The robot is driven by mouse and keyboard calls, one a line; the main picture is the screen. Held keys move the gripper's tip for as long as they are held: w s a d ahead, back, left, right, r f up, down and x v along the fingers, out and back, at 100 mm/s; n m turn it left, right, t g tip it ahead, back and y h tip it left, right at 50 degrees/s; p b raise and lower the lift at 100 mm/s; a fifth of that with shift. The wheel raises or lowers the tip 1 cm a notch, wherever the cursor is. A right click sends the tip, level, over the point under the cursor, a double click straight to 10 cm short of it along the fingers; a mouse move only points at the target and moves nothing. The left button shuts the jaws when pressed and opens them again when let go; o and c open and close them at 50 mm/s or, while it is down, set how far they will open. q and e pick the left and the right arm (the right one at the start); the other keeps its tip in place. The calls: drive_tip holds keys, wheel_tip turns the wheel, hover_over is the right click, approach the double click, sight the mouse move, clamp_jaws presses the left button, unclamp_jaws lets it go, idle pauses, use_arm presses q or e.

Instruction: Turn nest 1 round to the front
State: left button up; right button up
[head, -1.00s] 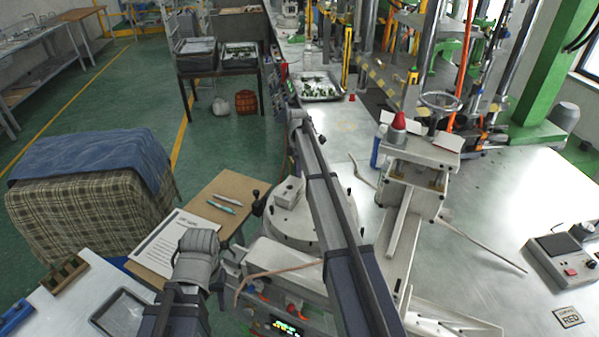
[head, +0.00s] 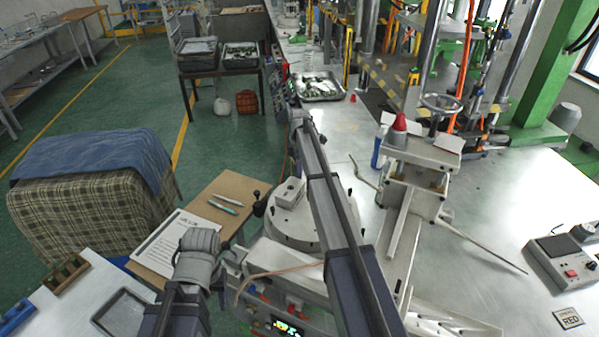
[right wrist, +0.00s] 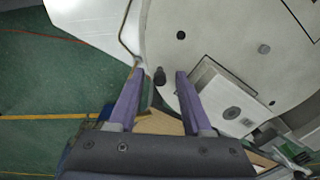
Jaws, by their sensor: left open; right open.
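The round grey turntable (head: 292,226) stands left of my right arm in the head view, partly hidden by it. A pale block (head: 289,191) sits on top; no number is readable on the nest. A dark knob (head: 257,199) shows at the turntable's left side. In the right wrist view, my right gripper (right wrist: 158,73) is open, its two purple fingers on either side of an upright dark peg (right wrist: 160,77) at the plate's (right wrist: 205,35) edge. I cannot tell whether they touch it. The block (right wrist: 224,98) lies right of the fingers. My left gripper's fingers are not visible.
A board with a paper sheet (head: 180,238) and pens lies to the left. A clamp stand with a red-tipped part (head: 399,123) stands right of my arm. The bench farther right has free room.

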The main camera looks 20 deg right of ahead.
wheel_tip(320, 180, up, 8)
drive_tip(key=p, duration=0.7)
drive_tip(key=shift+f, duration=0.25)
drive_tip(key=shift+s+f, duration=0.1)
drive_tip(key=shift+f, duration=0.05)
